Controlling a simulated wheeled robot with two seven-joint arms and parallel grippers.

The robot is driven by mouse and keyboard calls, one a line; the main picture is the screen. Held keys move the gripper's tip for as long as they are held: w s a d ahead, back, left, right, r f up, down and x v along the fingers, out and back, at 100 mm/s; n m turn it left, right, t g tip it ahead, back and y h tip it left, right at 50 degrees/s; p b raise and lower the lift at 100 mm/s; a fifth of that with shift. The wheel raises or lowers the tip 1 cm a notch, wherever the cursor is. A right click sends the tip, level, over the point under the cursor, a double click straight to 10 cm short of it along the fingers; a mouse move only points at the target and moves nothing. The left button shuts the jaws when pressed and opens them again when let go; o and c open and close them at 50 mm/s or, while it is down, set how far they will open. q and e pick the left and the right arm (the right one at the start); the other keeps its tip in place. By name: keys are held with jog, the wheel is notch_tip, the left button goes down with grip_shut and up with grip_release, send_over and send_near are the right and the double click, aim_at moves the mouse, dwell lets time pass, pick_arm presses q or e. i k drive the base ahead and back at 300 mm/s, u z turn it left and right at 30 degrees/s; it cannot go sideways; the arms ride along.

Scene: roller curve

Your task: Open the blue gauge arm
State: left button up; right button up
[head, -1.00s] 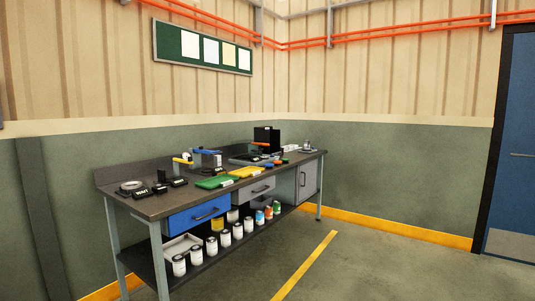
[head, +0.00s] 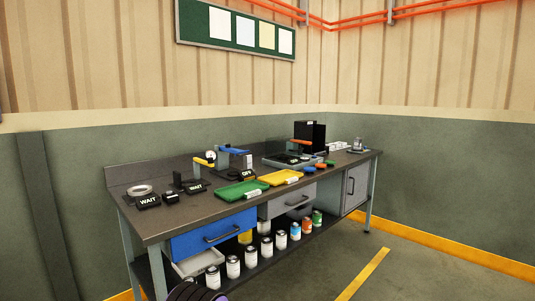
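The blue gauge arm (head: 232,150) is a short blue bar on a small grey device toward the back of the workbench (head: 130,215). It lies roughly level across the top of the device. A yellow arm (head: 203,161) with a round pale part stands just left of it. A black OFF sign block (head: 246,174) stands in front of the device. The details of the hinge are too small to tell. Neither of my grippers is in view.
Green (head: 242,189) and yellow (head: 280,177) trays lie at the bench front. Black WAIT blocks (head: 148,201) stand left. A black box machine (head: 309,134) stands right. Cans fill the lower shelf below a blue drawer (head: 212,236). Floor before the bench is clear.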

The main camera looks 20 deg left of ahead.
aim_at(237, 152)
jog(key=u, duration=0.2)
jog(key=i, duration=1.2)
jog(key=u, duration=0.5)
